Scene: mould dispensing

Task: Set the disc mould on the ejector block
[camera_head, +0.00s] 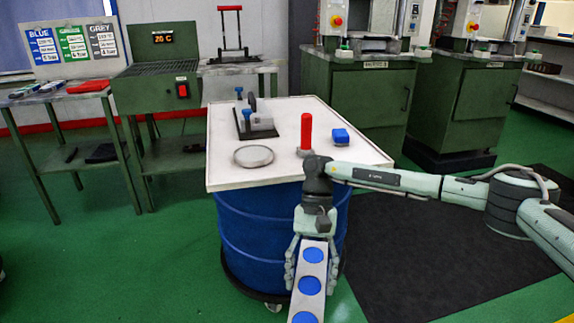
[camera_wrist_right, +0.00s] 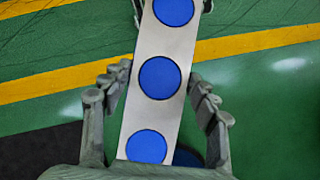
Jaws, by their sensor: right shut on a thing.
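The disc mould (camera_head: 314,268) is a long pale metal bar with blue round discs in a row. My right gripper (camera_head: 310,278) is shut on it and holds it in the air in front of the drum table, pointing toward the camera. In the right wrist view the mould (camera_wrist_right: 148,109) runs between the fingers of the right gripper (camera_wrist_right: 157,78), above the green floor. No part is clearly marked as the ejector block; a grey block fixture with blue knobs (camera_head: 260,121) stands at the table's back left. My left gripper is out of view.
The white tabletop (camera_head: 225,179) sits on a blue drum (camera_head: 250,230). A red-handled frame (camera_head: 232,35) stands on a bench behind. Green presses (camera_head: 365,100) stand at the back right.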

